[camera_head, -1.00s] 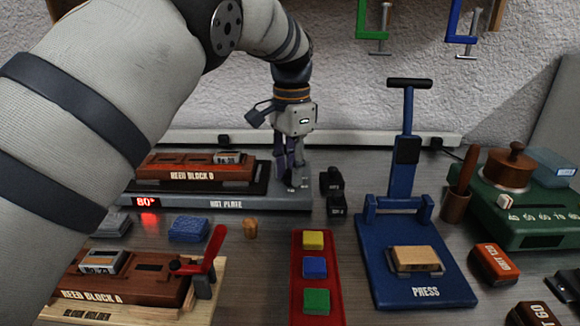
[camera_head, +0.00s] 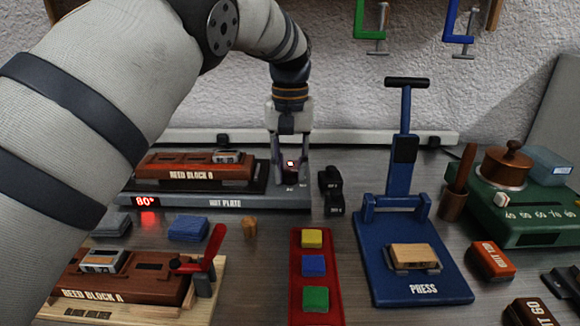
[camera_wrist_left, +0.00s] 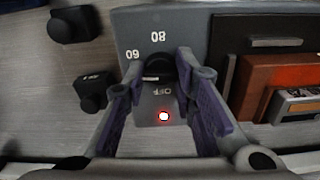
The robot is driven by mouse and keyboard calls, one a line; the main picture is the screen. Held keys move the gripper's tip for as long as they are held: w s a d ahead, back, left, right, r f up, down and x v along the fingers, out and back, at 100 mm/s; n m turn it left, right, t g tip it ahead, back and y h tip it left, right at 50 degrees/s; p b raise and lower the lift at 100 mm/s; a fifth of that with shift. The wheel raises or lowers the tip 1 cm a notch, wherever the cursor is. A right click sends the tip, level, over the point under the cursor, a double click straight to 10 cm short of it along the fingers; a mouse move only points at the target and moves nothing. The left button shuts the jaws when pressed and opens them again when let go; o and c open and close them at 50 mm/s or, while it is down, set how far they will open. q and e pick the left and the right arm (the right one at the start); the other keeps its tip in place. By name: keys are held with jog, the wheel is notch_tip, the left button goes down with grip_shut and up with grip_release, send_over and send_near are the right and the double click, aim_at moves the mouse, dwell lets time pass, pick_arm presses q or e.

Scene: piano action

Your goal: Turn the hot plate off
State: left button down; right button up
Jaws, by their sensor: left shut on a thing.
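The grey hot plate (camera_head: 215,201) stands at the back left, with a lit red display reading 80°. Its black knob (camera_wrist_left: 160,68) is at the right end, with the marks 60, 80 and OFF around it. A small red light (camera_wrist_left: 164,116) glows near OFF. My left gripper (camera_head: 292,178) points down over this end, shut on the knob, with one finger on each side in the left wrist view (camera_wrist_left: 160,75). The knob's pointer cannot be made out clearly. My right gripper is not in view.
Reed block B (camera_head: 185,172) lies on the hot plate. Two small black weights (camera_head: 331,190) stand just right of it. The blue press (camera_head: 415,275) is farther right. A red tray (camera_head: 297,285) with coloured blocks and reed block A (camera_head: 120,290) are in front.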

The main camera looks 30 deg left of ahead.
aim_at(289, 171)
pick_arm(q)
jog(key=n, duration=0.4)
jog(key=shift+r+n, duration=0.1)
jog(key=shift+n, duration=0.2)
jog(key=n, duration=0.4)
jog(key=shift+n, duration=0.3)
jog(key=n, duration=0.4)
jog(key=shift+n, duration=0.3)
jog(key=n, duration=0.4)
jog(key=shift+n, duration=0.6)
jog(key=c, duration=1.3)
grip_release()
notch_tip(289, 171, up, 12)
